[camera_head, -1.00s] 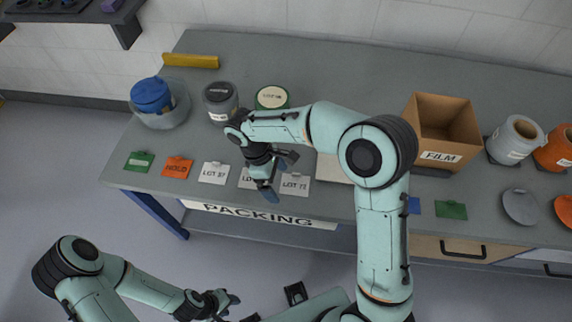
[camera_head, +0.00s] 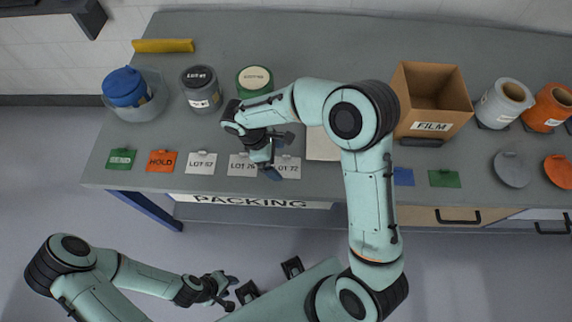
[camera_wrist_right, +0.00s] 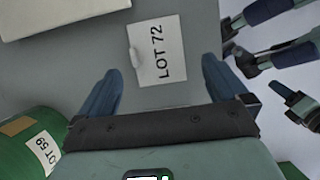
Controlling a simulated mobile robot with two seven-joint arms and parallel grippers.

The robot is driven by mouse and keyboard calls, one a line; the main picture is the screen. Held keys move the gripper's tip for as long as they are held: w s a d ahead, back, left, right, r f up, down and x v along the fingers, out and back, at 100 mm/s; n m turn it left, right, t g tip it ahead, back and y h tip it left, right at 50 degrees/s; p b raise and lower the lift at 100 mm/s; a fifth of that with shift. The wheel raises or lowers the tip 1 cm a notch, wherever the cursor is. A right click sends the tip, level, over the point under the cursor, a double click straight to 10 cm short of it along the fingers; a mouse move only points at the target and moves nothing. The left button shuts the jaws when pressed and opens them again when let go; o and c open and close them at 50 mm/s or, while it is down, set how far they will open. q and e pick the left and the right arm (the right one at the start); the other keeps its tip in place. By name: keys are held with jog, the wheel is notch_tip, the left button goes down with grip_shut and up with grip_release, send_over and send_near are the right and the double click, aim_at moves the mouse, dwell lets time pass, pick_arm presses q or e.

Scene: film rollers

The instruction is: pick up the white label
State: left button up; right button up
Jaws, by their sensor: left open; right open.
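Several white labels lie in a row along the bench's front edge in the head view: one reading LOT 57 or similar (camera_head: 201,164), one partly covered LOT label (camera_head: 240,167) and LOT 72 (camera_head: 289,169). In the right wrist view, the LOT 72 label (camera_wrist_right: 158,52) lies flat with a small raised tab, ahead of and between the open fingers (camera_wrist_right: 161,72), not touched as far as I can tell. My left gripper (camera_head: 226,290) is open and empty, low in front of the bench.
A green label (camera_head: 121,159) and an orange HOLD label (camera_head: 161,161) lie at the left. A FILM box (camera_head: 432,100) stands right.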

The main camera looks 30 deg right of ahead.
aim_at(284, 167)
jog(key=x, duration=0.3)
jog(key=shift+w+f, duration=0.15)
jog(key=c, duration=0.8)
